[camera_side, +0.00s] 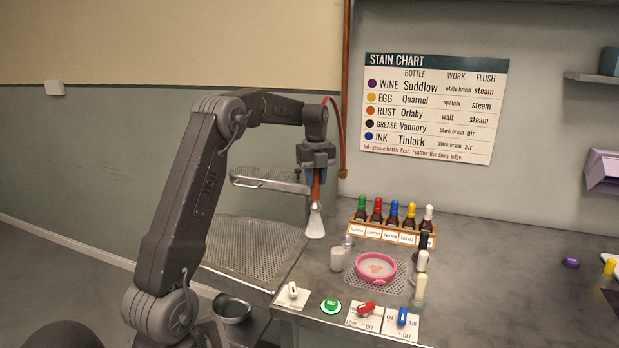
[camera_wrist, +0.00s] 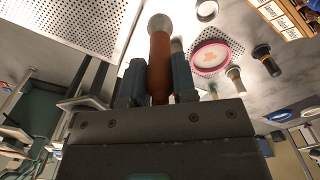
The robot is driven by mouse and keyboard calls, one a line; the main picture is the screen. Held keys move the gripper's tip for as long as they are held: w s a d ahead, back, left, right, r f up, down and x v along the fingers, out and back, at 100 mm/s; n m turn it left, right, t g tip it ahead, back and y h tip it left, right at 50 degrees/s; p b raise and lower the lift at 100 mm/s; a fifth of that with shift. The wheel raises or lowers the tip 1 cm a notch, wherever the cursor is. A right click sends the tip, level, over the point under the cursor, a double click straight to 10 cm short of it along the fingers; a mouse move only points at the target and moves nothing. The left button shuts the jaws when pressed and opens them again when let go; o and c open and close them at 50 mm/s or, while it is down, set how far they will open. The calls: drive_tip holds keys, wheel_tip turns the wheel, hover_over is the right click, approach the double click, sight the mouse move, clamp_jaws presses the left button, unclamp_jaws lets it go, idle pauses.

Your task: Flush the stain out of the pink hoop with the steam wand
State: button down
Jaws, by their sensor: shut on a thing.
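My gripper (camera_side: 317,172) is shut on the steam wand (camera_side: 315,221), which has a red-brown handle and a pale flared nozzle pointing down. In the wrist view the wand (camera_wrist: 160,60) sits between my two fingers (camera_wrist: 160,85). The pink hoop (camera_side: 376,270) lies on a perforated plate to the right of the wand and lower, apart from it. The hoop (camera_wrist: 210,57) also shows in the wrist view. Pale fabric fills it, with a faint pinkish-orange stain (camera_side: 376,267) in the middle.
A rack of capped bottles (camera_side: 392,232) stands behind the hoop. Red (camera_side: 367,309) and blue (camera_side: 402,317) switches line the front edge. A perforated board (camera_side: 245,250) lies left.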

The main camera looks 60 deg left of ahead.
drive_tip(key=w+d, duration=0.5)
drive_tip(key=d, duration=0.4)
drive_tip(key=w+d, duration=0.4)
drive_tip(key=d, duration=0.5)
wheel_tip(320, 180, down, 6)
drive_tip(key=shift+f, duration=0.2)
drive_tip(key=shift+w, duration=0.1)
idle(0.9)
